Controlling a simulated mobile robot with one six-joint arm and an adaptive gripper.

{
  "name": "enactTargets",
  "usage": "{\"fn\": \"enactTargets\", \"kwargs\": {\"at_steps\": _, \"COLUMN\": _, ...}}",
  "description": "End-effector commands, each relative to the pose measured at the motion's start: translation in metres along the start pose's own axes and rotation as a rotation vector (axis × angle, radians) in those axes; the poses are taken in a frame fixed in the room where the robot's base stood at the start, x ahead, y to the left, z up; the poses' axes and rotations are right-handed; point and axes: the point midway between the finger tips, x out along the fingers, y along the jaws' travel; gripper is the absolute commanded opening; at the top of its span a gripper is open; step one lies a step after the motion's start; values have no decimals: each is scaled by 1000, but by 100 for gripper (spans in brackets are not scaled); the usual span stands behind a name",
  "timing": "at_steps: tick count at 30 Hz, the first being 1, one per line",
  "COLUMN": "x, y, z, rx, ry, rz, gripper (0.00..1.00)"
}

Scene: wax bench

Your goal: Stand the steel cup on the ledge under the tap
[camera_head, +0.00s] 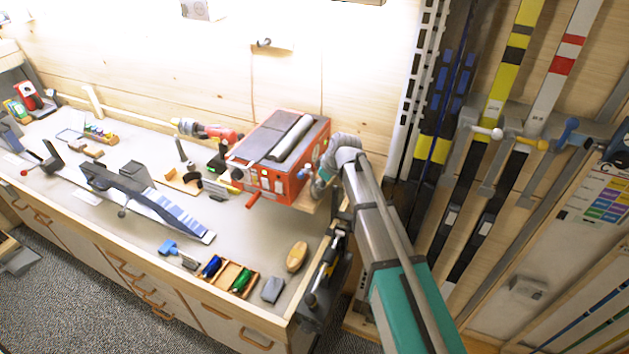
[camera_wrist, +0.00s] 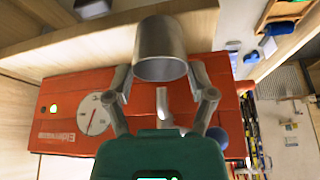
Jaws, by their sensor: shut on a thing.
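My gripper (camera_wrist: 162,78) is shut on the steel cup (camera_wrist: 160,48), a plain grey cylinder, with one finger on each side. In the head view my gripper (camera_head: 322,184) is at the right end of the red wax machine (camera_head: 240,173), and the cup is too small and covered to make out. A light wooden board (camera_wrist: 60,55), which looks like the ledge, passes behind the cup in the wrist view; I cannot tell whether they touch. The red machine's face (camera_wrist: 70,122) with a dial is beyond my fingers. A small metal piece between the fingers may be the tap.
A blue ball (camera_wrist: 217,137) is close beside the right finger in the wrist view. On the bench stand a wooden box of coloured rolls (camera_head: 232,279), an oval brush (camera_head: 297,257) and a grey block (camera_head: 272,290). Skis (camera_head: 500,90) lean at the right.

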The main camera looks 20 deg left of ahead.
Motion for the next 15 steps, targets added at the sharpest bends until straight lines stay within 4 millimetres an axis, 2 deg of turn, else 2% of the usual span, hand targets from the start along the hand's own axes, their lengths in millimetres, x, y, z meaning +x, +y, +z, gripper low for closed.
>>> {"fn": "enactTargets", "kwargs": {"at_steps": 1, "x": 4, "y": 2, "z": -8, "rx": -1, "ry": 0, "rz": 0, "gripper": 16}}
{"fn": "enactTargets", "kwargs": {"at_steps": 6, "x": 11, "y": 0, "z": -24, "rx": -1, "ry": 0, "rz": 0, "gripper": 16}}
{"fn": "enactTargets", "kwargs": {"at_steps": 15, "x": 12, "y": -1, "z": -22, "rx": 0, "ry": 0, "rz": 0, "gripper": 16}}
